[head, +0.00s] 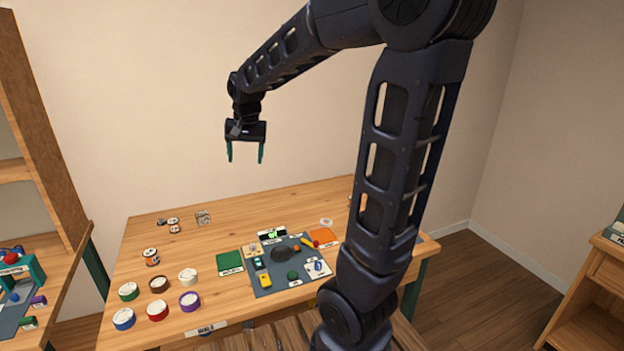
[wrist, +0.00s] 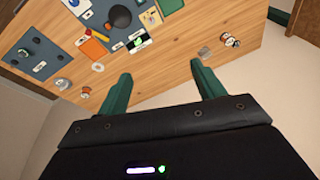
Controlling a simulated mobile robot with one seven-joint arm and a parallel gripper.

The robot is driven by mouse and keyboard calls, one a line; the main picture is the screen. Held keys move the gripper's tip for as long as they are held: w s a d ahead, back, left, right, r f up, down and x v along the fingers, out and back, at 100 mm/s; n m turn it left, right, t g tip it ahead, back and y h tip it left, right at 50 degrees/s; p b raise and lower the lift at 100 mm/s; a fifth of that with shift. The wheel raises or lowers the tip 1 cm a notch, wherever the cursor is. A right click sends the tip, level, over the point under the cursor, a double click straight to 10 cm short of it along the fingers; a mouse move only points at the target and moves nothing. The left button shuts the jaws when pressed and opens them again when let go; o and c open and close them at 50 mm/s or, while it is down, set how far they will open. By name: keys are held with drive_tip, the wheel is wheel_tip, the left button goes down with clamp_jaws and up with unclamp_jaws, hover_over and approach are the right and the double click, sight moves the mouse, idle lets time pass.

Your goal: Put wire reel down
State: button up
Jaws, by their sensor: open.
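My gripper (head: 245,158) is open and empty, high above the back of the wooden table (head: 200,258), its teal fingers pointing down. In the wrist view my gripper (wrist: 159,70) also holds nothing between its fingers. Several round reels with pale tops stand at the table's left: green (head: 129,291), brown (head: 159,284), white (head: 188,277), blue (head: 123,318), red (head: 158,310) and purple (head: 190,300). I cannot tell which one is the task's wire reel. All are well below my gripper and apart from it.
A grey-blue mat (head: 264,281) holds small tools and a dark round thing. A green square (head: 230,262) and an orange square (head: 322,237) lie beside it. An orange-and-white can (head: 151,257) stands behind the reels. Shelves stand left and right of the table.

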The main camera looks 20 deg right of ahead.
drive_tip(key=s+d+n+t, duration=0.1)
drive_tip(key=s+d, duration=0.5)
drive_tip(key=s, duration=0.4)
drive_tip(key=s+d+n+t, duration=0.1)
drive_tip(key=s+d, duration=0.5)
drive_tip(key=s, duration=0.5)
drive_tip(key=shift+d+f+n+h, duration=0.2)
drive_tip(key=shift+f+n+h, duration=0.15)
drive_tip(key=shift+n+h, duration=0.05)
drive_tip(key=shift+o, duration=0.4)
drive_tip(key=shift+w, duration=0.15)
